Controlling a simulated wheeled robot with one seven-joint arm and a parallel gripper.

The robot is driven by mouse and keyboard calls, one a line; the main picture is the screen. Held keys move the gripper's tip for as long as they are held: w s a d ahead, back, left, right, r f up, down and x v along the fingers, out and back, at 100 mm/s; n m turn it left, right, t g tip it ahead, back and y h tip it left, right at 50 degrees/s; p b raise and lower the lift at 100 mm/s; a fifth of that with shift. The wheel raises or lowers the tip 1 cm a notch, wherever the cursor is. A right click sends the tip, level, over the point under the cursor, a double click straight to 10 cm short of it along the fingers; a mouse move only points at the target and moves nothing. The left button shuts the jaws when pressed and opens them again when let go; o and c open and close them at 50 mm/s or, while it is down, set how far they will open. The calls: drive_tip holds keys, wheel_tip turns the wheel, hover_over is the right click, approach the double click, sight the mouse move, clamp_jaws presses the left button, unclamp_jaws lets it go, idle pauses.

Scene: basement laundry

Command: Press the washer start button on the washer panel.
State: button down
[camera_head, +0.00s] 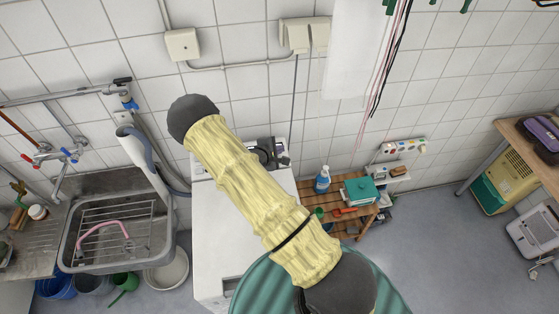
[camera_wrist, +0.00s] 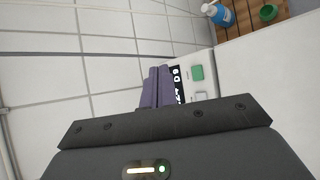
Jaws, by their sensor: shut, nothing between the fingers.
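The white washer (camera_head: 222,235) stands in the middle of the head view, partly hidden by my arm. Its top also shows in the wrist view (camera_wrist: 265,75). In the wrist view the washer panel (camera_wrist: 185,62) carries a green button (camera_wrist: 196,73), a pale button (camera_wrist: 201,97) and a dark strip with white markings (camera_wrist: 178,82). No label marks the start button legibly. My gripper (camera_wrist: 160,72) is shut and empty, its purple-grey fingertips just left of the dark strip and apart from the green button in the picture. Whether they touch the panel, I cannot tell.
A white tiled wall (camera_head: 235,80) rises behind the washer. A blue spray bottle (camera_head: 322,180) stands on a wooden shelf (camera_head: 336,197) to the right; it also shows in the wrist view (camera_wrist: 218,13). A metal sink (camera_head: 70,250) is at left. Open floor (camera_head: 440,240) lies right.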

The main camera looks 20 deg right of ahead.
drive_tip(key=f+b, duration=0.1)
drive_tip(key=f, duration=0.1)
drive_tip(key=w+f+b, duration=0.1)
drive_tip(key=f+b, duration=0.3)
drive_tip(key=shift+w+d+f, duration=0.1)
drive_tip(key=shift+w+d, duration=0.05)
drive_tip(key=shift+w, duration=0.15)
drive_tip(key=shift+w+f+b, duration=0.2)
drive_tip(key=shift+f+b, duration=0.25)
drive_tip(key=shift+f, duration=0.1)
drive_tip(key=shift+w+f+b, duration=0.2)
drive_tip(key=shift+f+b, duration=0.2)
drive_tip(key=shift+f, duration=0.15)
idle(0.9)
drive_tip(key=shift+w+d+f, duration=0.1)
drive_tip(key=shift+f, duration=0.3)
drive_tip(key=shift+w+f+b, duration=0.1)
drive_tip(key=shift+f+b, duration=0.25)
drive_tip(key=shift+b, duration=0.1)
idle(0.6)
drive_tip(key=shift+r, duration=0.1)
drive_tip(key=shift+s+r+p, duration=0.2)
drive_tip(key=shift+r+p, duration=0.5)
